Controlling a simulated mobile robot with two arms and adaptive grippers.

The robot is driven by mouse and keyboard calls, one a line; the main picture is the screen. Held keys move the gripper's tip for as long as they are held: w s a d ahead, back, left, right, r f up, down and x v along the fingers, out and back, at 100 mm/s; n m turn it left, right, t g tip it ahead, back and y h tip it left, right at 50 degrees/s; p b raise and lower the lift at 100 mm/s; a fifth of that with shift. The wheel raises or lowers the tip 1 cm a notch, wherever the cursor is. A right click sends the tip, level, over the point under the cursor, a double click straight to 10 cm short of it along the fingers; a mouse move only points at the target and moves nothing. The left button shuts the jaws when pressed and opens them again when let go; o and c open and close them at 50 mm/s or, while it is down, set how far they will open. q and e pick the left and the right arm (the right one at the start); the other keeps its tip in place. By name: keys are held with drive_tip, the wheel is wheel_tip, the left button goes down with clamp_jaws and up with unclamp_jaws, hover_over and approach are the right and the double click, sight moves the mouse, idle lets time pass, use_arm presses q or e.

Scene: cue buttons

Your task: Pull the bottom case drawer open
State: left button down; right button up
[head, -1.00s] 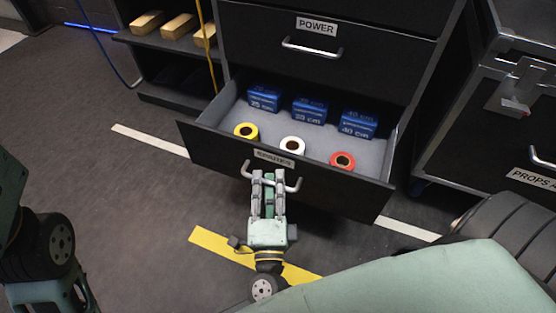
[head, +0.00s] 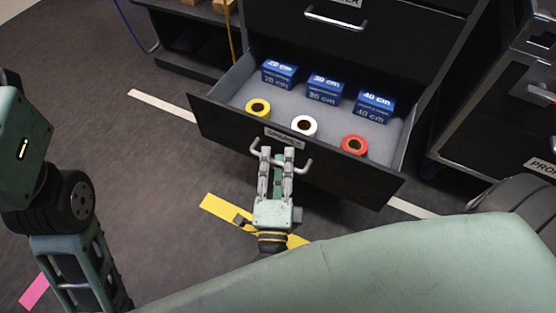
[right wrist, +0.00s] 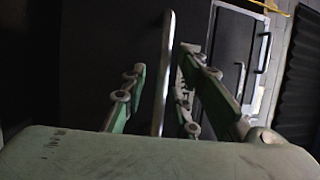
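The bottom case drawer (head: 365,185) stands pulled out from the black case, with its grey inside showing. Its front has a small label and a bar handle (head: 309,167). My right gripper (head: 277,152) is at this handle, its fingers reaching the bar. In the right wrist view the handle bar (right wrist: 166,60) runs upright between the fingers, with dark gaps on both sides, so the gripper looks open around it. Inside the drawer lie a yellow roll (head: 258,108), a white roll (head: 304,126), a red roll (head: 354,146) and blue boxes (head: 322,89). My left gripper is not visible.
The closed drawer above has its own handle (head: 335,20). A dark shelf (head: 190,65) stands at left and a props case (head: 500,140) at right. Floor strips, white, yellow (head: 222,208) and pink, lie flat. Floor at left of the drawer is clear.

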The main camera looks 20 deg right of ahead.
drive_tip(key=v, duration=0.7)
drive_tip(key=shift+s, duration=0.2)
drive_tip(key=shift+a, duration=0.1)
idle(0.4)
